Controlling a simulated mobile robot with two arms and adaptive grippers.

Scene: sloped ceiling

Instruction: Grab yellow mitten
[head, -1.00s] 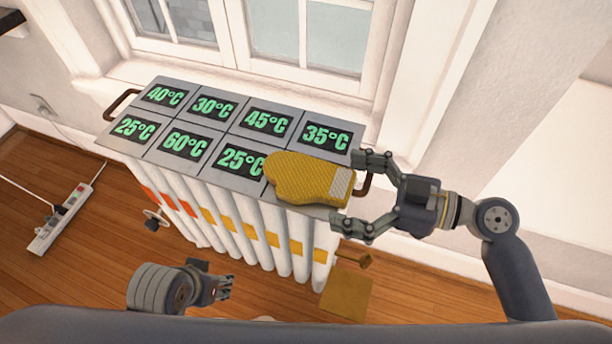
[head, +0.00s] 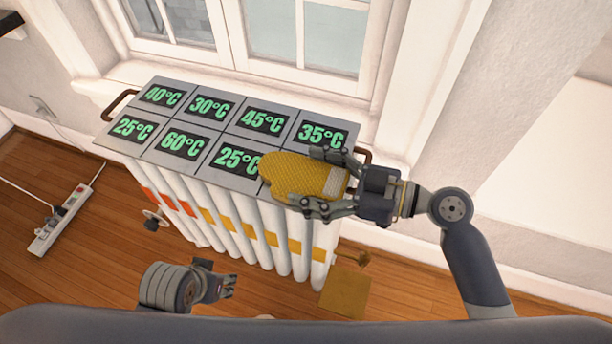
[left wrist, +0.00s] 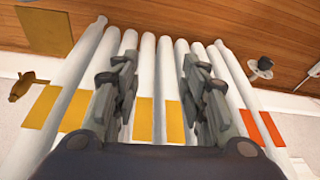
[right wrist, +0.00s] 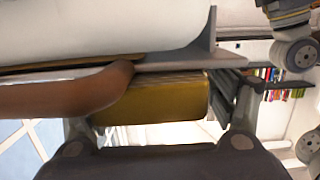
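The yellow mitten (head: 292,174) with a pale cuff lies flat on the right end of the grey panelled top (head: 232,178). My right gripper (head: 312,181) has one finger on each side of its cuff end. In the right wrist view the mitten (right wrist: 155,103) shows end-on between the two fingers (right wrist: 160,120), with a gap on the right side, so the gripper is open around it. My left gripper (head: 229,286) is low in front of the radiator, empty. In the left wrist view its fingers (left wrist: 158,70) stand apart, facing white tubes.
The panelled top sits on a white tubular radiator (head: 268,240) under a window (head: 290,40). Brown handles are at its left end (head: 118,104) and right end (head: 366,157). A power strip (head: 60,220) lies on the wooden floor at left. A valve (head: 352,258) sticks out lower right.

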